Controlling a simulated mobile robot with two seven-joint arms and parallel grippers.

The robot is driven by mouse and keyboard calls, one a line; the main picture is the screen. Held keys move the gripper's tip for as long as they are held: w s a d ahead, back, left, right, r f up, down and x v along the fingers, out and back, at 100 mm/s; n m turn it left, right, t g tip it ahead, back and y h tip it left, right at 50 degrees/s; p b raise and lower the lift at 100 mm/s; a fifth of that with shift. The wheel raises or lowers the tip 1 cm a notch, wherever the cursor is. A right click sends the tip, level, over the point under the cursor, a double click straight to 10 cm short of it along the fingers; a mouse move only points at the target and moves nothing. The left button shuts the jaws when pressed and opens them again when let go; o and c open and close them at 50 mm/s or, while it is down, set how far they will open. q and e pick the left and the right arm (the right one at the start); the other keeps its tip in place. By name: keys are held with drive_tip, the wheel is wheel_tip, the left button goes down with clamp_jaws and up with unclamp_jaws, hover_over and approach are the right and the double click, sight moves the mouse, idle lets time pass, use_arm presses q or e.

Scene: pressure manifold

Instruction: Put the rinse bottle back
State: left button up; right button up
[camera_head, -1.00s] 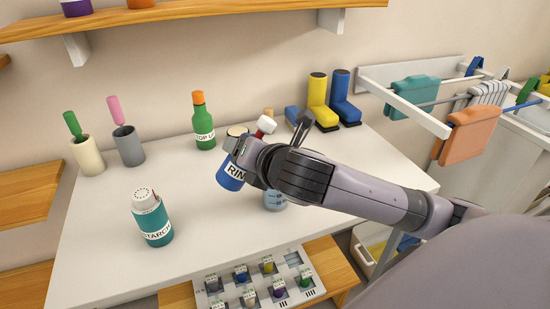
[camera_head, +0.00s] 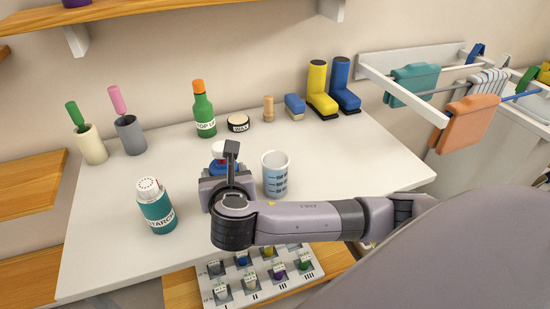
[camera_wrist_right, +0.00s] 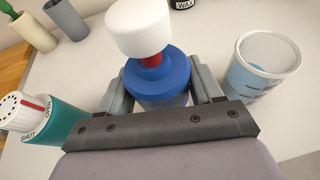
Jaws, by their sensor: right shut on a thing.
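The rinse bottle has a blue body, a red neck and a white cap. It shows in the head view (camera_head: 218,160), mostly hidden behind my right gripper (camera_head: 222,180). In the right wrist view the bottle (camera_wrist_right: 158,82) stands between the two fingers of the right gripper (camera_wrist_right: 161,92), which is shut on it. It looks upright over the white table (camera_head: 330,180); I cannot tell whether its base touches the tabletop. My left gripper is not in view.
A measuring cup (camera_head: 275,175) stands close right of the bottle, the teal starch bottle (camera_head: 155,206) to its left. Behind are a green bottle (camera_head: 204,112), a wax tin (camera_head: 238,123) and a wooden peg (camera_head: 268,109). A switch panel (camera_head: 262,275) lies at the front edge.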

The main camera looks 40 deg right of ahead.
sight(221, 154)
wheel_tip(221, 154, up, 6)
drive_tip(key=shift+f, duration=0.1)
idle(0.4)
